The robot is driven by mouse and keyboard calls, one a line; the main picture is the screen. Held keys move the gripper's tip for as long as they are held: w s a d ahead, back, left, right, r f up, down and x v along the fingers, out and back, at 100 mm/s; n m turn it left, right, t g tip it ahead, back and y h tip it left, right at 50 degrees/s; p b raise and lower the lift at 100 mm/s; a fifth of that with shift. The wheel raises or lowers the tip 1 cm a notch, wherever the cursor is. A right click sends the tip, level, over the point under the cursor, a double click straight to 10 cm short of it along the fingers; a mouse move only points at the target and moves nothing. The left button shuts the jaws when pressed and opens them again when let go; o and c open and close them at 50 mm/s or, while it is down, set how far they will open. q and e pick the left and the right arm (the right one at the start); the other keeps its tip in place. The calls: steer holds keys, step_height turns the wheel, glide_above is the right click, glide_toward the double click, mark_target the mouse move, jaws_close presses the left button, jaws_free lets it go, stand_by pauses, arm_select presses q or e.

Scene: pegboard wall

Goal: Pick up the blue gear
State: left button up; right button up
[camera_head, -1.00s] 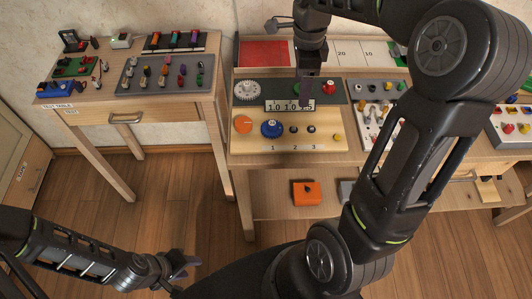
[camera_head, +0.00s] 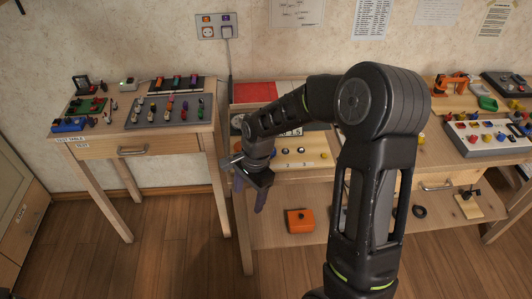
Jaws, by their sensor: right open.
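My right gripper (camera_head: 250,194) is open and empty, pointing down in front of the left front corner of the middle workbench. Its dark purple fingers are apart. The blue gear does not show now; my right forearm and wrist cover the left part of the light wooden board (camera_head: 318,156) on that bench. The bare right part of the board shows a row of small dark knobs (camera_head: 302,151). My left gripper is out of view.
A side table (camera_head: 180,148) with trays of coloured pegs stands at the left. An orange box (camera_head: 300,220) sits on the bench's lower shelf. A grey tray of coloured parts (camera_head: 490,138) lies at the right.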

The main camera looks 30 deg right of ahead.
steer(key=s+a+f+n+y, duration=0.1)
steer(key=s+a+f+n, duration=0.25)
steer(key=a+f, duration=0.3)
steer(key=s+a+f+n+y, duration=0.1)
steer(key=s+a+f+n, duration=0.25)
steer(key=a+f, duration=0.3)
steer(key=s+a+f+n, duration=0.7)
steer(key=s, duration=0.4)
